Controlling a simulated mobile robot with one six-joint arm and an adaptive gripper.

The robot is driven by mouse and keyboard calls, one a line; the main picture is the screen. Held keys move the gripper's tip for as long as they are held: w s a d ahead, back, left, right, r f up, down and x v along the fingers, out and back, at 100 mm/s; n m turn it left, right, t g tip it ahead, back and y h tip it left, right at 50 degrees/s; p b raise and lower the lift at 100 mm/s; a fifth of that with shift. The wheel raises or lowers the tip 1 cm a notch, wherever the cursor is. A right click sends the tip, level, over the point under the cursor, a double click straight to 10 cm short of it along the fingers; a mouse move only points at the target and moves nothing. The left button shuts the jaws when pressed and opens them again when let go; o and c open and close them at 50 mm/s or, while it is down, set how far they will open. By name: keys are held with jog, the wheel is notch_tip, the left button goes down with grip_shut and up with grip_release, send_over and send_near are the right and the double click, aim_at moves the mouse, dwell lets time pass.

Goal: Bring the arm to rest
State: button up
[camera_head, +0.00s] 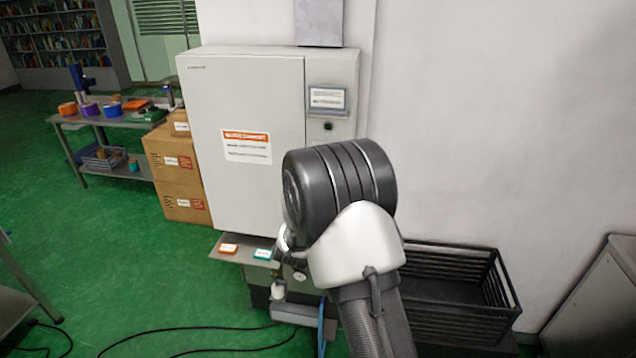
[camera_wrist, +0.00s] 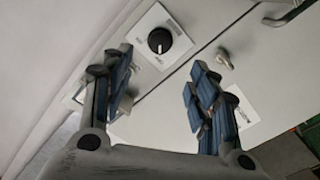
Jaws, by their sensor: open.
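My gripper (camera_wrist: 160,72) is open in the wrist view, its two blue-padded fingers apart with nothing between them. Beyond the fingers are a black round knob (camera_wrist: 160,40) on a light plate and a small metal latch (camera_wrist: 224,58) on a pale panel. I cannot tell whether the fingers touch the panel. In the head view my arm rises in front of the large white cabinet (camera_head: 245,95), and most of my gripper is hidden behind my dark wrist joint.
A shelf with an orange button (camera_head: 229,248) and a green button (camera_head: 263,254) juts below the cabinet. A black slatted crate (camera_head: 480,290) stands right of my arm. Boxes (camera_head: 178,180) and a table (camera_head: 105,118) stand left. Cables (camera_head: 215,337) cross the open green floor.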

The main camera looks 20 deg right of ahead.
dwell(0.4)
jog(key=s+a+r+y+b, duration=0.2)
jog(key=s+a+r+y, duration=0.3)
jog(key=a, duration=0.3)
jog(key=s+a+r+n+g+y+b, duration=0.1)
jog(key=s+a+g+y, duration=0.35)
jog(key=s+a, duration=0.4)
jog(key=s+f+g+b, duration=0.1)
jog(key=s+f+g, duration=0.2)
jog(key=s, duration=1.2)
jog(key=s+f+g+b, duration=0.1)
jog(key=s+f+g, duration=0.2)
jog(key=s, duration=1.3)
jog(key=shift+d+f+m, duration=0.35)
jog(key=shift+d+m, duration=0.05)
